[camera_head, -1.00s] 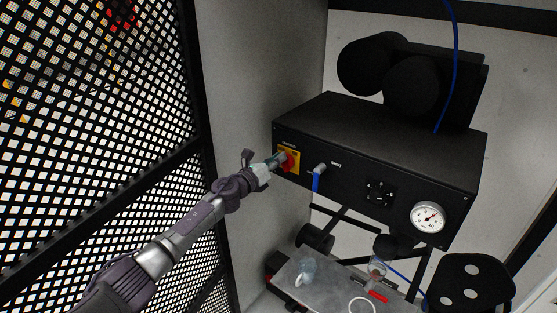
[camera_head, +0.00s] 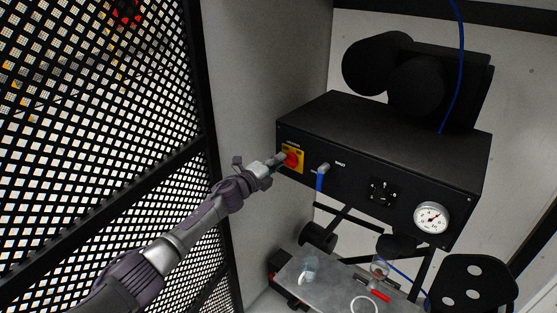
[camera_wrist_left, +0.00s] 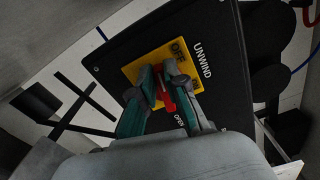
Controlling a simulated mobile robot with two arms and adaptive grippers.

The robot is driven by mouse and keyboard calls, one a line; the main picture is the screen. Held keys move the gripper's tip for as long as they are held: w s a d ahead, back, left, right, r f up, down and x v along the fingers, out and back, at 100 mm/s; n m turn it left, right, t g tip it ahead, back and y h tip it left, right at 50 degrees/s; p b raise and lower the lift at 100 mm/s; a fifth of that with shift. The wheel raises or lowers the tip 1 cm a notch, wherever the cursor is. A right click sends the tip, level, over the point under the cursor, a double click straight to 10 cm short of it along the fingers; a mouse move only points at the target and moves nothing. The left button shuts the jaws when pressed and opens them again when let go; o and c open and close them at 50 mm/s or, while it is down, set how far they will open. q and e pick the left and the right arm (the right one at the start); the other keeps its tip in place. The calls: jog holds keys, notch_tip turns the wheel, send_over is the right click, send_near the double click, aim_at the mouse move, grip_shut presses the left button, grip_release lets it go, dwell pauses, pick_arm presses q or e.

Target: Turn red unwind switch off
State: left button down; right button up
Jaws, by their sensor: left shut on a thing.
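The red unwind switch (camera_head: 292,159) sits on a yellow plate (camera_head: 299,168) at the left end of the black control box's front. In the left wrist view the red switch handle (camera_wrist_left: 166,99) lies between the fingers, in front of the yellow plate (camera_wrist_left: 136,69) marked OFF, with UNWIND and OPEN lettered beside it. My left gripper (camera_head: 279,161) reaches the switch from the left. In the left wrist view my left gripper (camera_wrist_left: 158,84) is shut on the red handle. The fingers partly cover the handle and plate. My right gripper is not in view.
The black control box (camera_head: 380,140) also carries a blue-handled valve (camera_head: 320,180), a dark knob (camera_head: 381,191) and a round gauge (camera_head: 430,218). Below is a grey table (camera_head: 335,291) with a clear cup. A mesh fence (camera_head: 90,130) stands at left, near my left arm.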

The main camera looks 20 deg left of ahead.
pick_arm(q)
jog(key=shift+f+n, duration=0.2)
jog(key=shift+n, duration=0.9)
jog(key=c, duration=1.2)
grip_release()
jog(key=shift+f, duration=0.1)
